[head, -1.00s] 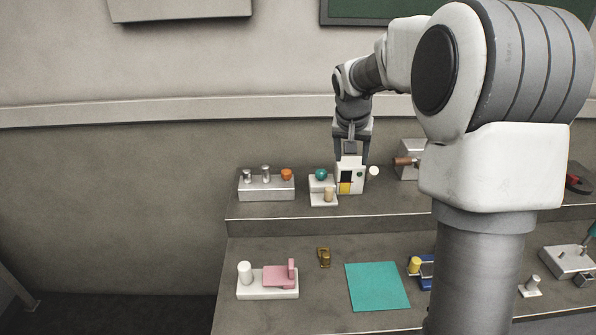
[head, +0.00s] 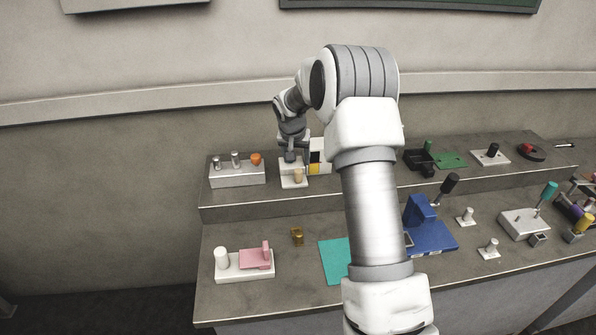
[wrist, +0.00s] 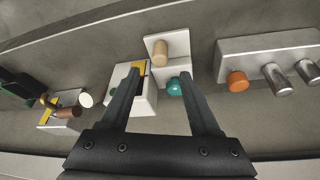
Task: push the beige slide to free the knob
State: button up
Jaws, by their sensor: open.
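The beige slide's round handle (head: 298,176) stands on the front of a small white fixture (head: 293,185) on the raised back shelf. The beige handle also shows in the wrist view (wrist: 160,52), on the white plate. The teal knob (wrist: 173,86) is on the same fixture, next to the handle; in the head view my gripper hides it. My gripper (head: 291,157) is open, above the fixture and behind the beige handle. In the wrist view my gripper (wrist: 159,78) has its fingers spread, with the knob just inside the right finger. Contact cannot be told.
A white box with a yellow panel (head: 322,165) stands close on the fixture's right. A metal block with an orange knob (head: 238,176) stands on its left. Below are a pink-and-white fixture (head: 245,267), a brass piece (head: 297,236) and a teal mat (head: 333,265).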

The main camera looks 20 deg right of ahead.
aim_at(298, 171)
jog(key=p+x, duration=0.1)
jog(key=x, duration=0.7)
jog(key=shift+w+f, duration=0.1)
jog(key=shift+f, duration=0.25)
grip_shut()
dwell(1.0)
